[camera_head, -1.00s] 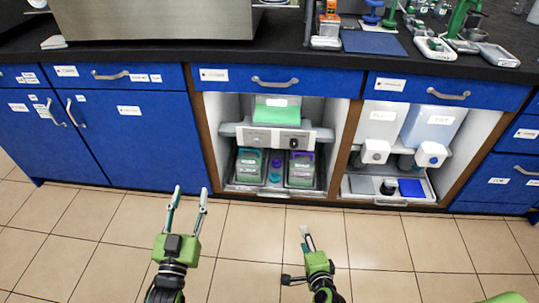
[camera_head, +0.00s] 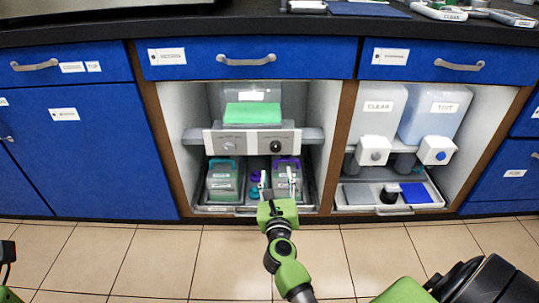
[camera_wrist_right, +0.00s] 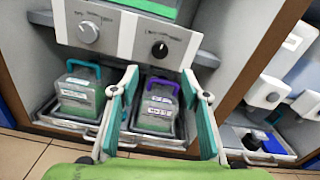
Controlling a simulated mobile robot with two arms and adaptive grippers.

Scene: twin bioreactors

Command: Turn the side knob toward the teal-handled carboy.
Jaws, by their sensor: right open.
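A white panel (camera_head: 252,141) in the left open bay bears a grey knob (camera_head: 230,146) on the left and a black knob (camera_head: 276,146) on the right. Both knobs also show in the right wrist view, the grey one (camera_wrist_right: 88,32) and the black one (camera_wrist_right: 159,49). Below the panel stand a teal-handled carboy (camera_head: 222,182) at left and a purple-handled carboy (camera_wrist_right: 159,108) at right. My right gripper (camera_head: 277,180) is open and empty, in front of the purple-handled carboy and below the black knob, apart from it.
The carboys stand in a tray (camera_wrist_right: 60,122). A clear vessel with green contents (camera_head: 252,113) sits behind the panel. The right bay holds two containers, CLEAR (camera_head: 379,108) and TINT (camera_head: 435,112), with a tray (camera_head: 345,203) below. Wooden uprights frame the bays. The tiled floor in front is clear.

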